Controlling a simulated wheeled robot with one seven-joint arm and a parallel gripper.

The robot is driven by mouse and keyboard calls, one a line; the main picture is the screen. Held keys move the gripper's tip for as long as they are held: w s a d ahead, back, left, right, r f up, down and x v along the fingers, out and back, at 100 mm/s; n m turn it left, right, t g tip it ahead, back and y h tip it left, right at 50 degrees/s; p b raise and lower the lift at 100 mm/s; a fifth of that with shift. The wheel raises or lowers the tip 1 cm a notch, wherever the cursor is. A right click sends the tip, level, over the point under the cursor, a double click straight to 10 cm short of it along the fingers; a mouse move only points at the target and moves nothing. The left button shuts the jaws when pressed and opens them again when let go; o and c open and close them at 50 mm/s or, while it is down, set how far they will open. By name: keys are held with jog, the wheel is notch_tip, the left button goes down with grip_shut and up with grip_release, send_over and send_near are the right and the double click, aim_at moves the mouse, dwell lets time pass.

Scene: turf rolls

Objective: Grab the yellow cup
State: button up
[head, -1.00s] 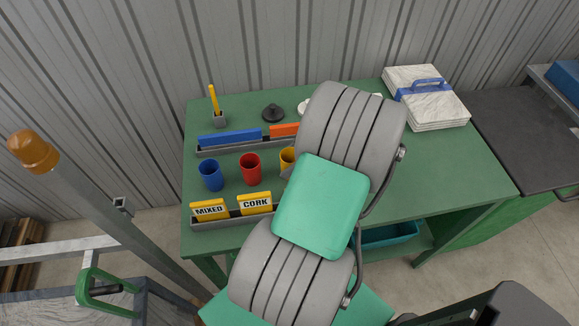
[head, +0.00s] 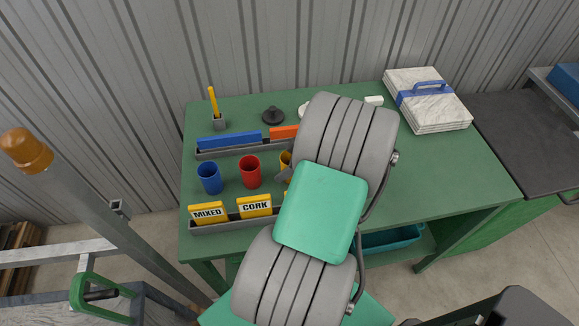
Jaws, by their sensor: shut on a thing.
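The yellow cup (head: 285,159) stands at the right end of a row of cups on the green table, mostly hidden behind my grey and green arm. Only its left edge shows. A small grey part of my gripper (head: 283,176) shows against the cup's lower side, and the gripper is shut on the cup. The rest of the gripper is hidden by the arm. Whether the cup is clear of the table top cannot be told.
A red cup (head: 250,172) and a blue cup (head: 209,178) stand to the left. A rail with a blue block (head: 229,140) lies behind. White slabs (head: 432,103) sit back right.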

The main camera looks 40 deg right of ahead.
jog(key=c, duration=0.5)
jog(key=shift+o, duration=0.2)
jog(key=shift+r, duration=0.1)
